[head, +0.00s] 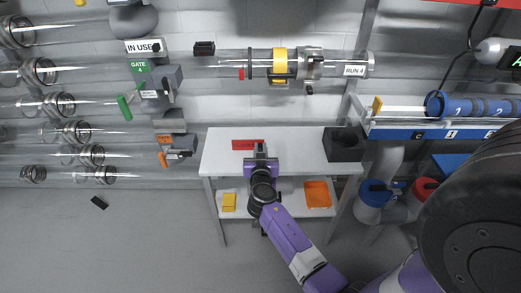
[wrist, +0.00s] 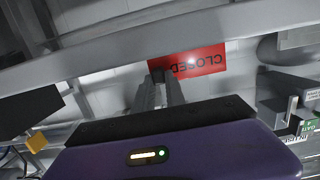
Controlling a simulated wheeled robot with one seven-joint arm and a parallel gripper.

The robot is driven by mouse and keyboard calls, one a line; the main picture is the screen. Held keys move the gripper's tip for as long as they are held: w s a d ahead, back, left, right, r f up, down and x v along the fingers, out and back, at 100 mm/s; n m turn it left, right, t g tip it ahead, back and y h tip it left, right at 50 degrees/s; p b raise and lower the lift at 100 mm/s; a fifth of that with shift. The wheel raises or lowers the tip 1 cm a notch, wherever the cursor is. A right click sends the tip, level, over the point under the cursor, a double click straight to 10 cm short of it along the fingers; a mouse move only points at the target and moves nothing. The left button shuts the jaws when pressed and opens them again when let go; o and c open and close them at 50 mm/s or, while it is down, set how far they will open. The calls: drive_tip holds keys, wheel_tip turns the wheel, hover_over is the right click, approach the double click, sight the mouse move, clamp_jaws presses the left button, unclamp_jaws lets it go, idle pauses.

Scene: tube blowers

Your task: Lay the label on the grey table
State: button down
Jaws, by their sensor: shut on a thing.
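The label is a flat red plate (head: 248,145) reading CLOSED; its lettering is upside down in the wrist view (wrist: 205,62). My gripper (head: 260,152) is shut on one edge of the label, and its fingertips also show in the wrist view (wrist: 163,80). The grey table (head: 300,150) is pale and has a lower shelf. In the head view the label appears over the back left part of the tabletop. I cannot tell whether it touches the table or is held above it.
A dark open box (head: 344,145) stands at the tabletop's right end. A yellow item (head: 229,202) and an orange item (head: 318,194) lie on the lower shelf. A clear tube with a yellow band (head: 280,65) runs above the table. The tabletop between label and box is bare.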

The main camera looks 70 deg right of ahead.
drive_tip(key=shift+f, duration=0.15)
drive_tip(key=c, duration=1.4)
unclamp_jaws()
